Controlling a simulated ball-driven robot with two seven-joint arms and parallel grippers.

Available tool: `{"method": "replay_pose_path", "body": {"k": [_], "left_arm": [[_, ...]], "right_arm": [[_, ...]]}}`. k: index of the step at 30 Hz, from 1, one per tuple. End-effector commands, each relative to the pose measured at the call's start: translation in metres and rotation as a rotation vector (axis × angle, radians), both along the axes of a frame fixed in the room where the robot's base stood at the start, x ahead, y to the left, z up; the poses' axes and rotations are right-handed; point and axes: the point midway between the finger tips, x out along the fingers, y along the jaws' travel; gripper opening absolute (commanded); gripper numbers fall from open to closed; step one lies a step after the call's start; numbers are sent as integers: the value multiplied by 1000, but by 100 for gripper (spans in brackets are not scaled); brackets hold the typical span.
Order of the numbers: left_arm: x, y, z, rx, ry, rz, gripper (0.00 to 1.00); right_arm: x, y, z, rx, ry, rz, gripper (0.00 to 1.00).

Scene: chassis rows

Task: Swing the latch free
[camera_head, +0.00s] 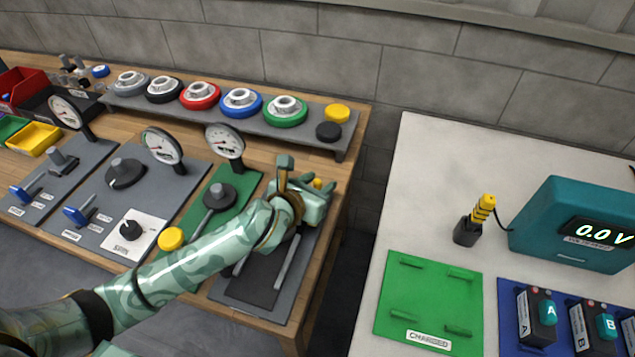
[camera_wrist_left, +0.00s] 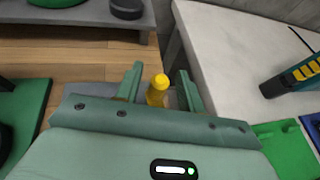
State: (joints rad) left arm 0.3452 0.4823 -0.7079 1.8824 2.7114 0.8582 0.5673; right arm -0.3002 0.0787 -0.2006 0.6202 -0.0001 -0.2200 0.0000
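A yellow knob, which looks like the latch's handle, stands between the fingers of my left gripper (camera_head: 325,187); its top shows in the head view (camera_head: 317,183). In the left wrist view the knob (camera_wrist_left: 157,88) is upright between the two spread fingers of the gripper (camera_wrist_left: 160,72), with a gap on both sides. The left gripper is open. The grey panel (camera_head: 247,299) with a dark plate and light rails lies below my arm. The gripper hides the latch's base and its pivot. My right gripper is not in view.
A raised grey shelf (camera_head: 345,148) with several coloured round parts stands behind. A green panel with a gauge (camera_head: 225,142) and lever is to the left. A pale table (camera_head: 420,190) lies right, across a gap, with a voltmeter (camera_head: 560,230) and a green mat (camera_head: 425,290).

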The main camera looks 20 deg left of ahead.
Motion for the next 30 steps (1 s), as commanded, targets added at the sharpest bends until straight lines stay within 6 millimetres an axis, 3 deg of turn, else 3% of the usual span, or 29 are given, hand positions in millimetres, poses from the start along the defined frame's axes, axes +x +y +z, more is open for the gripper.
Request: {"method": "replay_pose_path", "body": {"k": [7,21,30], "left_arm": [[-13,4,7,0,0,0,39],[-119,32,52,1,1,-1,39],[-145,40,62,0,0,0,39]], "right_arm": [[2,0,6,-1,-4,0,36],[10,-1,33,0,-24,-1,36],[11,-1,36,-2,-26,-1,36]]}}
